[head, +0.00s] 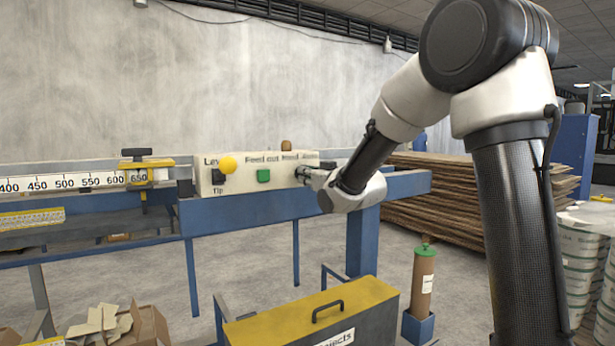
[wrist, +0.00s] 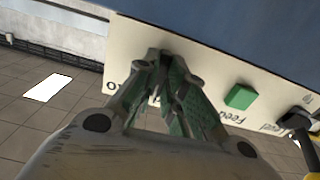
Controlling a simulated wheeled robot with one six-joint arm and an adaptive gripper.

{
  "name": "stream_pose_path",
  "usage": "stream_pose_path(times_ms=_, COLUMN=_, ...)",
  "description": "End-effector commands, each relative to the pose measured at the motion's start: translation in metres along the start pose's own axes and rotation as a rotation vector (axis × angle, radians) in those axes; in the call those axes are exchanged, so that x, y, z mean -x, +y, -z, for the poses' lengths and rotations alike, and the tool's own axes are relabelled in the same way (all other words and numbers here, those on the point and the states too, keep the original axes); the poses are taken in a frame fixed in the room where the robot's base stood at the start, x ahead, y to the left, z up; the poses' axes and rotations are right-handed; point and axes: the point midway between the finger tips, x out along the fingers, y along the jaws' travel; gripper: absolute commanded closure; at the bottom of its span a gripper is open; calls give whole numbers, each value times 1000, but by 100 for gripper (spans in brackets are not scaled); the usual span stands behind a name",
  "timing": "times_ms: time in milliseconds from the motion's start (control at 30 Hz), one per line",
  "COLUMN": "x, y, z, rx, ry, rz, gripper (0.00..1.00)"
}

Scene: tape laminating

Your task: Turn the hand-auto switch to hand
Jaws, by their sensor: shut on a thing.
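The cream control panel (head: 240,185) stands on the blue frame in the head view, with a "Hand Auto" label partly readable at its right end. My gripper (head: 303,174) is at that right end, with its fingertips at the panel face. In the wrist view my gripper (wrist: 165,62) has its green-padded fingers drawn together at the tips, close to the panel (wrist: 125,50). The fingers are shut on the hand-auto switch, which they almost wholly hide. I cannot tell which way the switch points.
A green button (head: 263,176) marked "Feed out" sits left of my gripper, also in the wrist view (wrist: 240,97). A yellow ball lever (head: 228,163) is farther left. A yellow-topped rejects box (head: 285,308) and a green-capped cylinder (head: 424,275) stand below.

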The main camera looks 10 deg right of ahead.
Motion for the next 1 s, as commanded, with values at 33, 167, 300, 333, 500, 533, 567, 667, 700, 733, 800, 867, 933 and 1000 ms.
stream_pose_path(times_ms=33, x=0, y=0, z=0, rx=43, ry=-1, rz=0, gripper=100)
stream_pose_path(times_ms=167, x=0, y=0, z=0, rx=165, ry=-1, rz=0, gripper=100)
stream_pose_path(times_ms=300, x=0, y=0, z=-1, rx=286, ry=-1, rz=0, gripper=100)
stream_pose_path(times_ms=333, x=0, y=0, z=-1, rx=310, ry=-1, rz=0, gripper=100)
stream_pose_path(times_ms=500, x=0, y=0, z=-1, rx=430, ry=-1, rz=0, gripper=100)
stream_pose_path(times_ms=533, x=0, y=0, z=-1, rx=448, ry=-1, rz=0, gripper=100)
stream_pose_path(times_ms=567, x=0, y=0, z=-1, rx=464, ry=-1, rz=0, gripper=100)
stream_pose_path(times_ms=667, x=0, y=0, z=-1, rx=512, ry=-1, rz=0, gripper=100)
stream_pose_path(times_ms=700, x=0, y=0, z=-1, rx=528, ry=-1, rz=0, gripper=100)
stream_pose_path(times_ms=733, x=0, y=0, z=-1, rx=539, ry=-1, rz=0, gripper=100)
stream_pose_path(times_ms=800, x=0, y=0, z=-1, rx=558, ry=-2, rz=0, gripper=100)
stream_pose_path(times_ms=867, x=0, y=0, z=-1, rx=572, ry=-2, rz=0, gripper=100)
stream_pose_path(times_ms=933, x=0, y=0, z=-1, rx=582, ry=-2, rz=0, gripper=100)
stream_pose_path(times_ms=1000, x=0, y=0, z=-1, rx=589, ry=-2, rz=0, gripper=100)
